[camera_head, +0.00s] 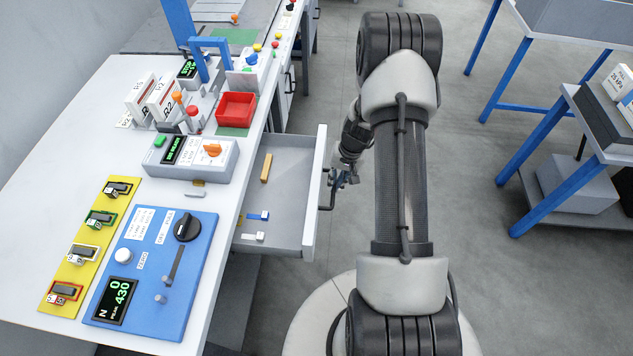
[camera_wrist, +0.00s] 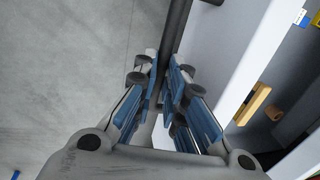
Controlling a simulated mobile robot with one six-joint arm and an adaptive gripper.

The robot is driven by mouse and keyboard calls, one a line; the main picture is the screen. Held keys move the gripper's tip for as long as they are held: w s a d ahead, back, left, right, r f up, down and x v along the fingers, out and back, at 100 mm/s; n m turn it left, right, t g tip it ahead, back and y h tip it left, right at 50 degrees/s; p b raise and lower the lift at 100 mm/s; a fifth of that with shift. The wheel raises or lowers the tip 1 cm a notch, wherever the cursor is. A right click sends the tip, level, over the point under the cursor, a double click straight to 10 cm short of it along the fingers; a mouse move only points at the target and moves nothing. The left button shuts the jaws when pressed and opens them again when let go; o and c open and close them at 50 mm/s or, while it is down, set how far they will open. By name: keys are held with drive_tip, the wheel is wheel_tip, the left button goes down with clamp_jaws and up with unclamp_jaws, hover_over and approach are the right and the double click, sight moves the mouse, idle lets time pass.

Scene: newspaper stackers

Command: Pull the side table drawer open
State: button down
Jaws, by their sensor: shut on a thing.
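The side table drawer (camera_head: 309,200) stands pulled out from the right side of the white table. Its inside shows a wooden block, a blue-and-white piece and a small white piece. Its dark bar handle (camera_head: 328,190) is on the front panel, and it also shows in the wrist view (camera_wrist: 176,35). My gripper (camera_head: 345,178) is at the handle, outside the drawer front. In the wrist view my gripper (camera_wrist: 166,82) has its blue-padded fingers on either side of the dark handle bar, closed on it. The drawer's white front panel (camera_wrist: 225,85) is right of the fingers there.
The white table (camera_head: 75,130) carries a blue panel (camera_head: 150,260), a yellow strip (camera_head: 85,250), a grey control box (camera_head: 215,160) and a red tray (camera_head: 236,108). Blue-legged tables (camera_head: 560,200) stand at the right. Grey floor (camera_head: 490,270) lies open between them.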

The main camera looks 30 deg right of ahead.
drive_tip(key=shift+s+d, duration=0.45)
drive_tip(key=shift+d, duration=0.15)
drive_tip(key=shift+s+d, duration=0.4)
drive_tip(key=shift+d, duration=0.2)
drive_tip(key=c, duration=1.7)
unclamp_jaws()
drive_tip(key=shift+o, duration=0.2)
wheel_tip(320, 180, up, 12)
drive_tip(key=s+d, duration=0.1)
drive_tip(key=shift+s+d, duration=0.15)
drive_tip(key=shift+d, duration=0.25)
drive_tip(key=shift+f, duration=0.1)
